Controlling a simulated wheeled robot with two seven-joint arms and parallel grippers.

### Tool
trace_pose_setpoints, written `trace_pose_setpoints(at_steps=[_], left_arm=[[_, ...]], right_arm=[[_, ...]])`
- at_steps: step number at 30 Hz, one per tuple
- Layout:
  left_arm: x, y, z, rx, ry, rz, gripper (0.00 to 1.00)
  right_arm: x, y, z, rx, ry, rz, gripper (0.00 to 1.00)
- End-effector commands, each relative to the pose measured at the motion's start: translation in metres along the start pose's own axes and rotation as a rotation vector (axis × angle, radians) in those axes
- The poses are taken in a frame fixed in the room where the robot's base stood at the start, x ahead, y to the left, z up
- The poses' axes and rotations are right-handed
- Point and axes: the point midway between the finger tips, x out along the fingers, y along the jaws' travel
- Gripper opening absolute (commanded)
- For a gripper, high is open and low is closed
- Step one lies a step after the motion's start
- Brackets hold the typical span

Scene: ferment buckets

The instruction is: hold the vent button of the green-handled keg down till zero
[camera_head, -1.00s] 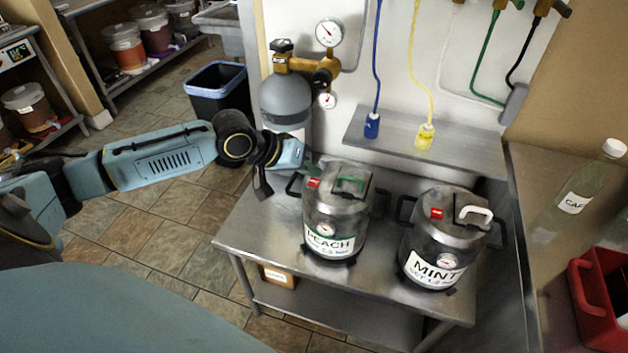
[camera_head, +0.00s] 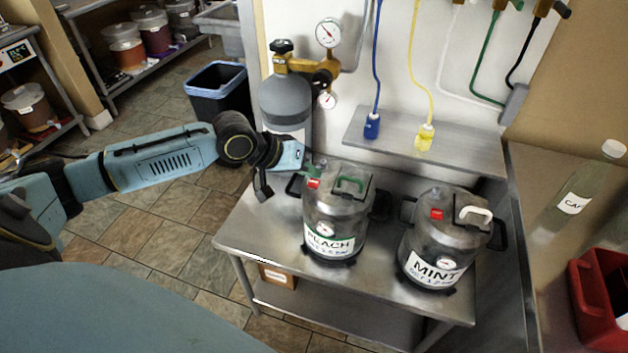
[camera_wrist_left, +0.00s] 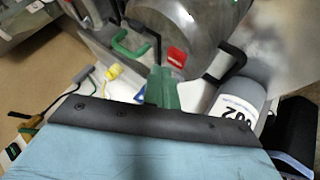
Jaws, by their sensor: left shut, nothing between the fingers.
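The green-handled keg (camera_head: 338,207), labelled PEACH, stands upright on the steel table. Its green handle (camera_head: 350,185) and red vent button (camera_head: 313,183) are on the lid. Its front gauge (camera_head: 325,230) is too small to read. My left gripper (camera_head: 309,170) is shut and empty, its tip just behind the button. In the left wrist view the green closed fingers (camera_wrist_left: 162,88) end close beside the red button (camera_wrist_left: 176,57), with the green handle (camera_wrist_left: 132,46) to the left. I cannot tell whether they touch the button. My right gripper is out of view.
The white-handled MINT keg (camera_head: 437,240) stands to the right on the same table (camera_head: 370,281). A grey gas cylinder (camera_head: 285,98) with gauges stands behind the gripper. A wall shelf (camera_head: 470,147) with blue and yellow hose ends is behind the kegs.

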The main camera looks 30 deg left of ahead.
Motion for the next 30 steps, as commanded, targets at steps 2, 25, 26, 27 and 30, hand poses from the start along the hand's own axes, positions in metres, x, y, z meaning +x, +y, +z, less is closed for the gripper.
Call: trace_pose_setpoints(at_steps=[2, 25, 26, 27, 30], left_arm=[[0.0016, -0.0013, 0.0016, -0.002, -0.002, -0.001, 0.00], [0.0068, -0.0048, 0.0052, 0.000, 0.000, 0.000, 0.00], [0.0070, -0.0050, 0.0054, 0.000, 0.000, 0.000, 0.00], [0.0074, -0.0053, 0.0056, 0.000, 0.000, 0.000, 0.00], [0.0083, -0.0059, 0.0063, 0.000, -0.001, 0.000, 0.00]], right_arm=[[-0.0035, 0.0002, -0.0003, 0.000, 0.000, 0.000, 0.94], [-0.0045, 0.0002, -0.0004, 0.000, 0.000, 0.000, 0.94], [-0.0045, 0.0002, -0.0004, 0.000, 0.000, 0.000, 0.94], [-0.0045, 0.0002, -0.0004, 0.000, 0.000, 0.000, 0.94], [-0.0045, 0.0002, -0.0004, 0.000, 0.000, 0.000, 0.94]])
